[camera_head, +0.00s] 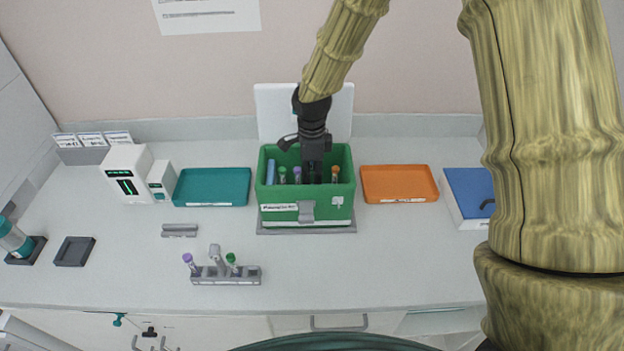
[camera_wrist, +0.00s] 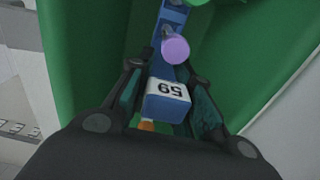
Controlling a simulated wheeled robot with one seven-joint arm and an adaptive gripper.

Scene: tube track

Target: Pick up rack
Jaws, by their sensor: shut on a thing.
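A blue rack (camera_wrist: 168,103) with a white label reading 59 shows in the wrist view inside the green box (camera_head: 306,215). A purple-capped tube (camera_wrist: 175,49) stands in line with it, and a bit of orange shows just below the label. My gripper (camera_head: 313,172) reaches down into the box from above, near its middle. In the wrist view its two fingers lie on either side of the labelled block and are shut on it. In the head view several capped tubes show in the box, but the gripper and box walls hide most of the rack.
A teal tray (camera_head: 212,187) lies left of the box and an orange tray (camera_head: 399,183) right. A grey rack (camera_head: 226,275) with two capped tubes stands in front. A white lid (camera_head: 275,112) stands up behind the box. A blue-topped case (camera_head: 468,190) stands at right.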

